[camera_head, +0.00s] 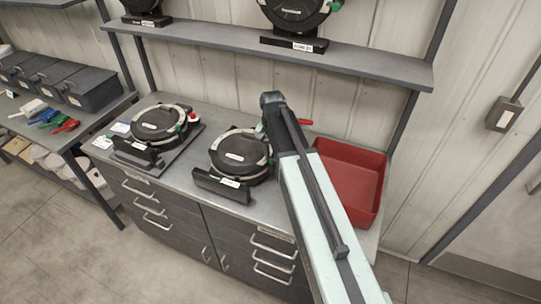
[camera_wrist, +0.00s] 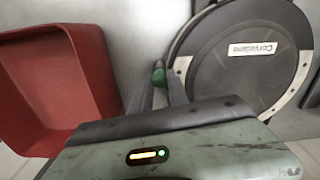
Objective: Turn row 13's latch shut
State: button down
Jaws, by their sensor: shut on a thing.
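A round black seed meter (camera_head: 240,157) sits in a dark stand on the bench. Its label is too small to read, so I cannot confirm that it is row 13. In the wrist view the meter's black disc (camera_wrist: 243,62), with a white name plate and pale ring, fills the right side. My gripper (camera_head: 268,135) is at the meter's right edge. In the wrist view my gripper (camera_wrist: 160,88) has its fingers closed around a small green-tipped latch (camera_wrist: 158,76) beside the disc. Most of the latch is hidden between the fingers. My arm covers part of the bench.
A red bin (camera_head: 352,178) stands right of the meter, close to my arm. A second meter (camera_head: 160,123) sits on a mat to the left. A shelf (camera_head: 370,68) with more meters hangs above. A red piece (camera_head: 305,122) shows behind my gripper.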

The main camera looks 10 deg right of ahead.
aim_at(272, 158)
jog(key=n, duration=0.5)
jog(key=shift+n, duration=0.3)
jog(key=n, duration=0.4)
jog(key=shift+n, duration=0.7)
jog(key=c, duration=1.3)
grip_release()
jog(key=shift+o, duration=0.2)
notch_tip(272, 158, up, 8)
jog(key=p, duration=0.8)
jog(key=shift+f, duration=0.1)
